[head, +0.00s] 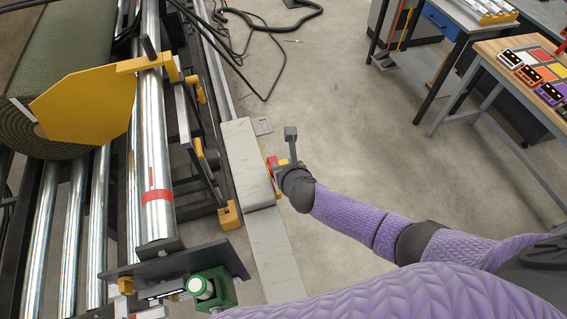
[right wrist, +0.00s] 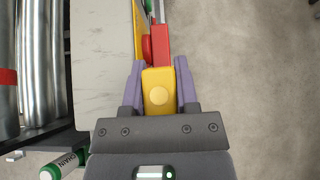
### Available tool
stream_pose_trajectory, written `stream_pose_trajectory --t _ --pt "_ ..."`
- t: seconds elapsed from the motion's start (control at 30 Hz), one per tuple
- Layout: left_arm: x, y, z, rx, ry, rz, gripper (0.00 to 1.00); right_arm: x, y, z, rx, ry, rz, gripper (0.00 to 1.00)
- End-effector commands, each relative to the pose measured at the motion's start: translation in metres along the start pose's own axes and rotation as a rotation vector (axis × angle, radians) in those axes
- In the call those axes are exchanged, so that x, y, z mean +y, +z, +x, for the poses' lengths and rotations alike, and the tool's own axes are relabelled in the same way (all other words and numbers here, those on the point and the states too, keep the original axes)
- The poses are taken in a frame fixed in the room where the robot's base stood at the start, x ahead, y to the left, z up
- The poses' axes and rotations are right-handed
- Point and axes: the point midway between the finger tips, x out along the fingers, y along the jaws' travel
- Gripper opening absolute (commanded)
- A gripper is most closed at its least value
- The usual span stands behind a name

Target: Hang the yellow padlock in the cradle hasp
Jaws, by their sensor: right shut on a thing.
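In the right wrist view the yellow padlock (right wrist: 160,95) is a small yellow block with a round boss, gripped between the two purple fingers of my right gripper (right wrist: 158,66). Its shackle cannot be made out. Just ahead of it a red part (right wrist: 161,45) with a round red knob stands against a yellow plate (right wrist: 138,28), beside the pale cover. This may be the cradle hasp; whether the padlock touches or hangs in it cannot be told. In the head view my right gripper (head: 279,168) is at the cover's right side, largely hidden by its wrist. My left gripper is not in view.
The long pale cover (head: 247,160) and roller machine (head: 155,130) with a turf roll (head: 65,60) fill the left. A wooden bench (head: 520,50) is at upper right. Concrete floor between is mostly clear, with black cables.

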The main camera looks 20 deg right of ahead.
Motion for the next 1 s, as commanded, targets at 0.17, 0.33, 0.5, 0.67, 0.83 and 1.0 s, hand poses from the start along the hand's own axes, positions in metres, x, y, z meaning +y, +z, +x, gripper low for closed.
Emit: stream_pose_trajectory --t 0.17,0.33,0.5,0.67,0.83,1.0 --pt "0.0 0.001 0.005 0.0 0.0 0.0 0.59 0.0 -0.004 0.003 0.0 0.0 0.0 0.0" --pt "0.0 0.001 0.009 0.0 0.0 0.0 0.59 0.0 -0.008 0.006 0.0 0.0 0.0 0.0" --pt "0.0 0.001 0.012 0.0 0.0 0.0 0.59 0.0 -0.011 0.009 0.0 0.0 -0.001 0.0" --pt "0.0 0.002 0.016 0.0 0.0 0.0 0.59 0.0 -0.014 0.011 0.0 0.0 0.0 0.0" --pt "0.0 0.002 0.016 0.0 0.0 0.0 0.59 0.0 -0.015 0.012 0.0 0.0 0.0 0.53" --pt "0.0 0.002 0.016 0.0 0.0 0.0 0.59 0.0 -0.015 0.011 0.0 0.0 0.0 0.79"
